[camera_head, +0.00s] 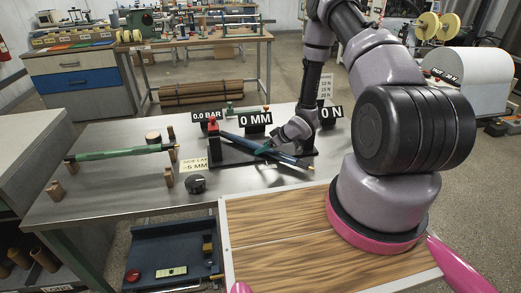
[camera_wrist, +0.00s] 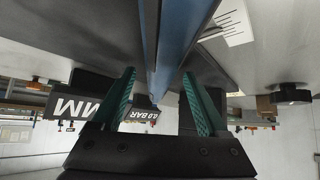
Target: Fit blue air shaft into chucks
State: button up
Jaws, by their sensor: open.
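The blue air shaft (camera_head: 243,143) lies diagonally over a black base (camera_head: 230,158) on the metal table. Its left end is close to a black block with a red top (camera_head: 213,127), perhaps a chuck; I cannot tell if it is seated. Its right end, with a brass-coloured tip, reaches the front right of the base. My gripper (camera_head: 272,147) is low over the shaft's middle. In the wrist view the shaft (camera_wrist: 172,45) runs between the two open teal fingers of my gripper (camera_wrist: 159,82), with gaps on both sides. A second chuck is not clearly visible.
A green shaft (camera_head: 120,153) lies across wooden stands at the table's left. A black knob (camera_head: 195,184) and a "-5 MM" note (camera_head: 194,164) are in front of the base. Signs reading "0.0 BAR" (camera_head: 206,116) and "0 MM" (camera_head: 255,121) stand behind it.

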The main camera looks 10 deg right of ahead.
jog(key=shift+w+a+f, duration=0.1)
jog(key=shift+f, duration=0.1)
grip_shut()
jog(key=shift+r, duration=0.1)
dwell(1.2)
